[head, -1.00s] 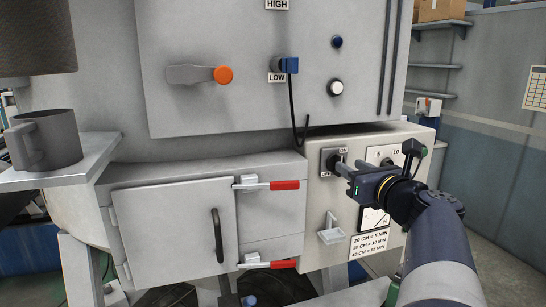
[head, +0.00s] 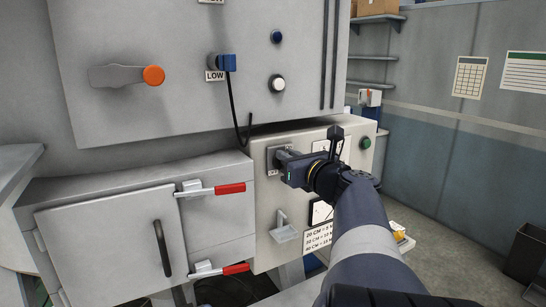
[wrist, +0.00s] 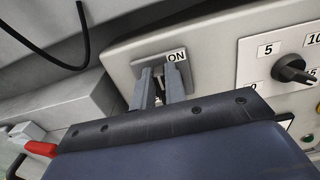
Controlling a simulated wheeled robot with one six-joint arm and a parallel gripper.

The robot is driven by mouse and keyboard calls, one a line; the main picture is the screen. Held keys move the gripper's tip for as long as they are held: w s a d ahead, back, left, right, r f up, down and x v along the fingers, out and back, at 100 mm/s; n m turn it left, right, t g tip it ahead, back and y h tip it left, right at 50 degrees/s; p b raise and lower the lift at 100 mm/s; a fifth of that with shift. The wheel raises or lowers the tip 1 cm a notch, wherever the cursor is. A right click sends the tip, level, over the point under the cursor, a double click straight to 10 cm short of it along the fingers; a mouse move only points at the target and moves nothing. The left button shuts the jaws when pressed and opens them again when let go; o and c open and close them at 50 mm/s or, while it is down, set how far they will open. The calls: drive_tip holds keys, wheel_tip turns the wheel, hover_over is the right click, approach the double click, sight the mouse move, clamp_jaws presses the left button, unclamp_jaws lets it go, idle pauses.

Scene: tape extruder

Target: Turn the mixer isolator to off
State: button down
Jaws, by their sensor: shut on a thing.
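The mixer isolator is a small rotary switch on a grey square plate (head: 272,162) on the cream control box. In the wrist view, its plate (wrist: 150,62) carries an ON label (wrist: 176,55) at the upper right. My gripper (head: 284,157) reaches the switch from the right. Its two grey fingers (wrist: 158,88) are closed around the switch handle close to the plate. The handle is mostly hidden between the fingers, so its exact angle cannot be told. The OFF label cannot be seen now.
A black dial (wrist: 291,68) with number labels sits right of the isolator. A green button (head: 366,143) is at the box's right end. Below are a small hooked bracket (head: 284,228) and a timing label (head: 318,236). Red-handled latches (head: 229,188) are at left. A black cable (head: 236,110) hangs above.

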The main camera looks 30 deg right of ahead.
idle(0.4)
drive_tip(key=n+b, duration=0.3)
drive_tip(key=a+n+b, duration=0.1)
drive_tip(key=n+b, duration=0.2)
drive_tip(key=f+n+b, duration=0.1)
drive_tip(key=n+b, duration=0.2)
drive_tip(key=b, duration=0.1)
drive_tip(key=shift+a+f, duration=0.1)
drive_tip(key=shift+a, duration=0.15)
drive_tip(key=n+b, duration=0.5)
drive_tip(key=shift+a+f, duration=0.2)
drive_tip(key=shift+f, duration=0.2)
drive_tip(key=shift+f+n+b, duration=0.1)
drive_tip(key=shift+n+b, duration=1.65)
drive_tip(key=shift+n, duration=0.15)
drive_tip(key=c, duration=1.4)
unclamp_jaws()
drive_tip(key=shift+a, duration=0.1)
drive_tip(key=shift+c, duration=0.2)
